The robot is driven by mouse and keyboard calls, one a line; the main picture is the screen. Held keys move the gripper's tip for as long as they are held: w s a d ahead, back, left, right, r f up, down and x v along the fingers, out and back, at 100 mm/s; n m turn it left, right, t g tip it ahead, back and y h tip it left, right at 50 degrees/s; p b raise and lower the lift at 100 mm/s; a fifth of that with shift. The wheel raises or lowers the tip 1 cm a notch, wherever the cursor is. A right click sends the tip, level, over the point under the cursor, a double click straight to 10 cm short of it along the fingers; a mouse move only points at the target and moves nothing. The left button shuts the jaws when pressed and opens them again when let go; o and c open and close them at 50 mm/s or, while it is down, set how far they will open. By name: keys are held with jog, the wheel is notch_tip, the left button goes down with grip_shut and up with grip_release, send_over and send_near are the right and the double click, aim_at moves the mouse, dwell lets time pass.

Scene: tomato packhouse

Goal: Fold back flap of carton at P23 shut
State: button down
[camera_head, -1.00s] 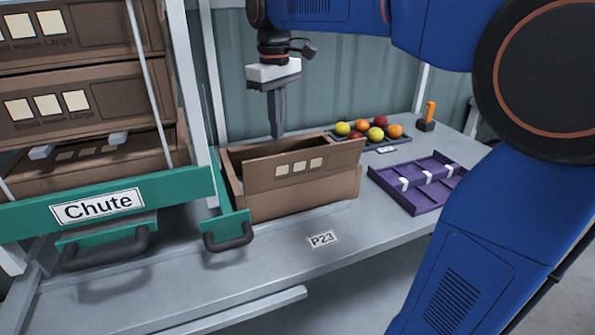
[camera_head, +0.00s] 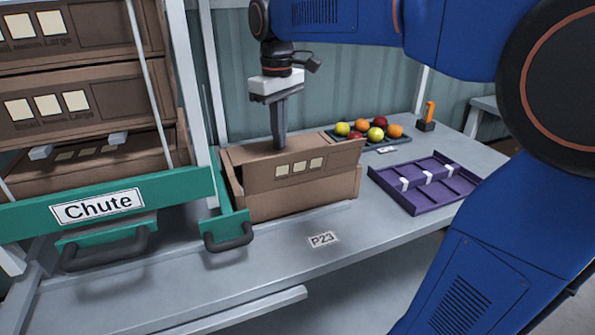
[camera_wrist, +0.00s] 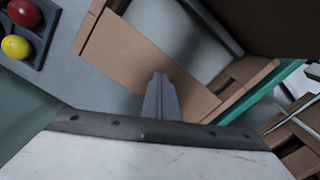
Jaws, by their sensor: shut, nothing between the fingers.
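The brown carton (camera_head: 300,200) stands on the bench behind the P23 label (camera_head: 322,239). Its back flap (camera_head: 250,153) lies folded inward over the rear of the opening; it also shows in the wrist view (camera_wrist: 140,62). The front flap (camera_head: 305,168), with several pale squares, stands up and hides the flap's front edge in the head view. In the wrist view a gap shows between the back flap and the front flap (camera_wrist: 275,25). My gripper (camera_head: 280,146) is shut and empty, pointing down at the back flap; whether it touches is unclear. Its fingers show in the wrist view (camera_wrist: 160,80).
The green chute frame (camera_head: 120,195) stands close on the carton's left, with stacked cartons (camera_head: 90,95) above it. A dark tray of fruit (camera_head: 397,141) and a purple divided tray (camera_head: 410,207) lie to the right. The bench front (camera_head: 270,260) is clear.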

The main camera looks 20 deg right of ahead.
jog(key=shift+s+f, duration=0.1)
jog(key=shift+f, duration=0.05)
notch_tip(320, 180, up, 8)
dwell(0.7)
dwell(0.4)
